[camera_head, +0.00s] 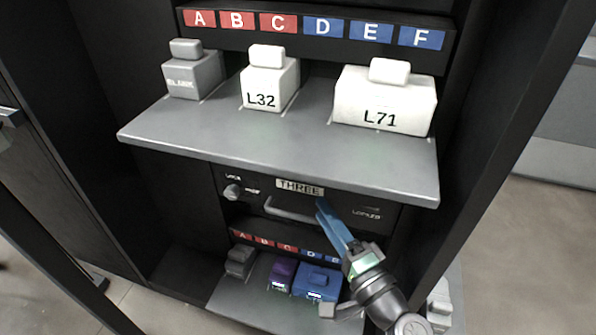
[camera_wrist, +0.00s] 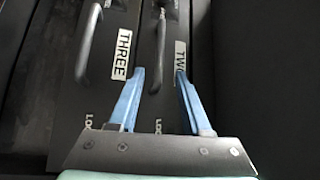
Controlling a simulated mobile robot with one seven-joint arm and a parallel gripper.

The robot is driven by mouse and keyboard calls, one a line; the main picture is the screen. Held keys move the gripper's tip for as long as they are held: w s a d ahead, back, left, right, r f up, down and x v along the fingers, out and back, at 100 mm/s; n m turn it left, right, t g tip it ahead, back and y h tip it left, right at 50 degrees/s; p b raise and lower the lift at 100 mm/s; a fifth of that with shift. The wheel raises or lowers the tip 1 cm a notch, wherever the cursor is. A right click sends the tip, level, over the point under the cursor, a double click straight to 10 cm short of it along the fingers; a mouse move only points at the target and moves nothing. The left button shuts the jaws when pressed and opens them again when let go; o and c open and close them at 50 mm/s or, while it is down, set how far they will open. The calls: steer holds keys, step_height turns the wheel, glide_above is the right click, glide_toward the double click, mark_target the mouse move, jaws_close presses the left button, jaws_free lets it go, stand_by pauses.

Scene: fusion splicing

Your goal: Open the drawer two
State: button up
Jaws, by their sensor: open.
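In the wrist view, drawer two shows by its label TWO (camera_wrist: 181,62), with its dark bar handle (camera_wrist: 160,45) just left of that label. My gripper (camera_wrist: 160,73) is open and empty, its blue fingertips on either side of the lower end of this handle. Contact cannot be told. Drawer two looks shut. The label THREE (camera_wrist: 122,53) and drawer three's handle (camera_wrist: 88,50) lie further left. In the head view, my gripper (camera_head: 323,205) is just under the front edge of the shelf, before drawer three (camera_head: 340,208); the shelf hides drawer two.
The grey shelf (camera_head: 200,130) bears a grey block (camera_head: 193,78) and white blocks L32 (camera_head: 268,85) and L71 (camera_head: 386,100). A lower shelf (camera_head: 240,300) bears purple (camera_head: 281,275) and blue (camera_head: 318,283) blocks. The cabinet's side walls (camera_head: 500,150) bound the space.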

steer(key=b+x, duration=0.3)
steer(key=x, duration=0.7)
steer(key=shift+w+a, duration=0.25)
jaws_close()
stand_by(0.9)
